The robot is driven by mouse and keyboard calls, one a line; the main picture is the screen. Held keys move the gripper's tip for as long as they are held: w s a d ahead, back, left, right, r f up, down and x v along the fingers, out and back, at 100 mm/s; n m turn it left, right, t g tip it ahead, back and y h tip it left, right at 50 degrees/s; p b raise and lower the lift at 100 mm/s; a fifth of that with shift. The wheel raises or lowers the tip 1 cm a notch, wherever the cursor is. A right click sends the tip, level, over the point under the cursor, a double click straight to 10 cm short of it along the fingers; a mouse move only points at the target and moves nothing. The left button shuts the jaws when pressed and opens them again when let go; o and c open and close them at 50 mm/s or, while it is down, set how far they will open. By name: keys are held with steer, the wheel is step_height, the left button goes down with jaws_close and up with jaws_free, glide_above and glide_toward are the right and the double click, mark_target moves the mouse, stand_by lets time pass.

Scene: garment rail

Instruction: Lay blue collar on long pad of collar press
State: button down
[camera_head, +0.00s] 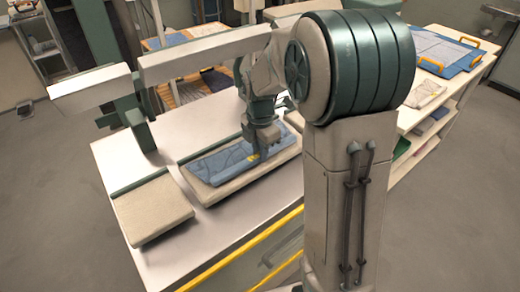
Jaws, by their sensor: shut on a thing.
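The blue collar (222,163) is a flat, folded-looking blue piece. It lies along the beige right-hand pad (213,194) of the collar press, the longer of two pads, and covers much of its top. My gripper (257,153) points down at the collar's right part and is shut on it. A small yellow patch shows beside the fingertips. The fingertips are small here, and part of the collar and pad behind my gripper is hidden. I cannot tell whether the collar's right end rests fully on the pad.
A shorter beige pad (152,208) is at the left, bare. The press's beige upper beam (205,55) and green post (140,128) stand behind the pads. The white tabletop (172,256) is clear in front. A shelf unit with a blue tray (462,62) is at the right.

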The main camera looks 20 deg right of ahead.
steer(key=shift+f+b, duration=0.3)
steer(key=shift+f, duration=0.1)
steer(key=c, duration=1.2)
jaws_free()
steer(key=shift+r, duration=0.1)
step_height(320, 180, up, 13)
steer(key=s+f+m+t, duration=0.1)
steer(key=s+f+m, duration=0.1)
steer(key=s+m, duration=0.7)
steer(key=s+f+m+t, duration=0.1)
steer(key=s+f+m, duration=0.2)
steer(key=s+m, duration=0.7)
steer(key=shift+s+m+t, duration=0.15)
steer(key=shift+m+t, duration=0.25)
steer(key=shift+m, duration=0.8)
steer(key=shift+s+f+m, duration=0.1)
steer(key=shift+s+m, duration=0.1)
steer(key=shift+m, duration=0.1)
steer(key=shift+c, duration=0.7)
steer(key=shift+s+f, duration=0.1)
steer(key=shift+s, duration=0.05)
jaws_close()
steer(key=shift+a, duration=0.1)
